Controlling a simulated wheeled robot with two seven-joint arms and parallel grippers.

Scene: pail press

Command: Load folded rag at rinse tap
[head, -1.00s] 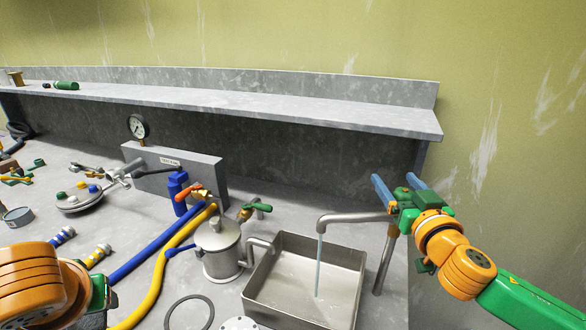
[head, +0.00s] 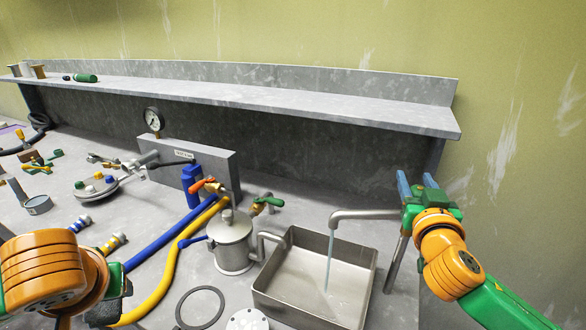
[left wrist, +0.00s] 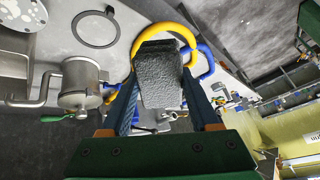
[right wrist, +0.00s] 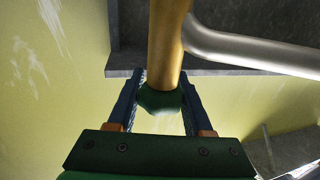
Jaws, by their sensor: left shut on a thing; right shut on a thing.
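The folded rag (left wrist: 160,75) is a dark grey, rough-textured block between the fingers of my left gripper (left wrist: 165,100), which is shut on it. In the head view the rag (head: 108,306) shows partly at the lower left, beside my left wrist. The rinse tap's grey spout (head: 365,214) reaches over a metal basin (head: 262,290), and a thin water stream (head: 329,262) falls into it. My right gripper (head: 416,188) is at the tap's right end. In the right wrist view it is shut on the tap's green knob (right wrist: 160,100), below a brass stem.
A lidded metal pot (head: 232,245) stands left of the basin. Blue and yellow hoses (head: 165,270) run across the bench between the pot and my left arm. A dark ring (head: 200,308) and a pale flange disc (head: 247,320) lie in front. A shelf (head: 260,97) overhangs the back.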

